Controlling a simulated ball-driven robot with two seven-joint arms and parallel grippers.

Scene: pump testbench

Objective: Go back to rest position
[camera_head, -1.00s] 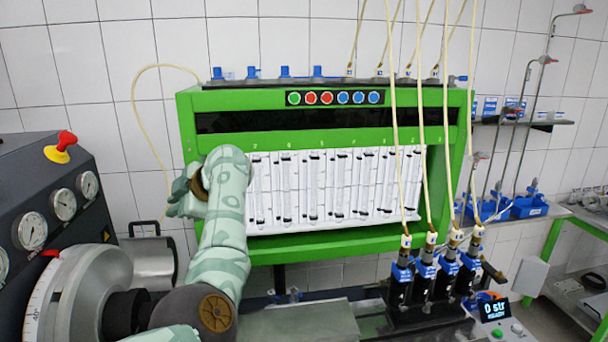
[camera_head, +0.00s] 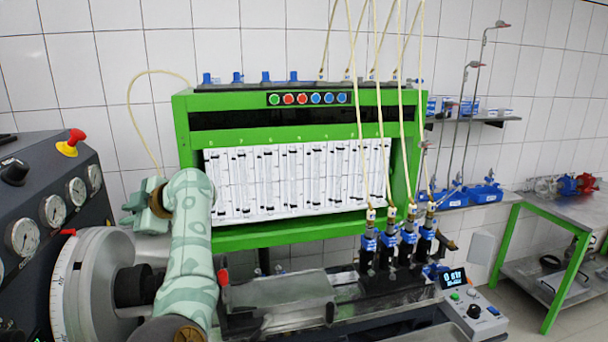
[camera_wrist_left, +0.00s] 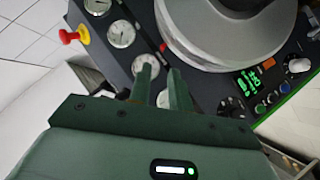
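My left arm comes up from the bottom left in the head view. Its green gripper (camera_head: 138,214) is at the far end of the arm, left of the green test panel and above the round grey drum. In the left wrist view the two fingers (camera_wrist_left: 159,72) stand a little apart with nothing between them. They point toward the dark gauge console and the drum. My right gripper is in neither view.
The gauge console (camera_head: 62,185) with its red knob (camera_head: 71,142) and the grey drum (camera_head: 92,285) are close on the left. The green test panel (camera_head: 300,238) stands behind the bench. Blue-topped pumps (camera_head: 397,247) with hoses and a control box (camera_head: 470,310) are right.

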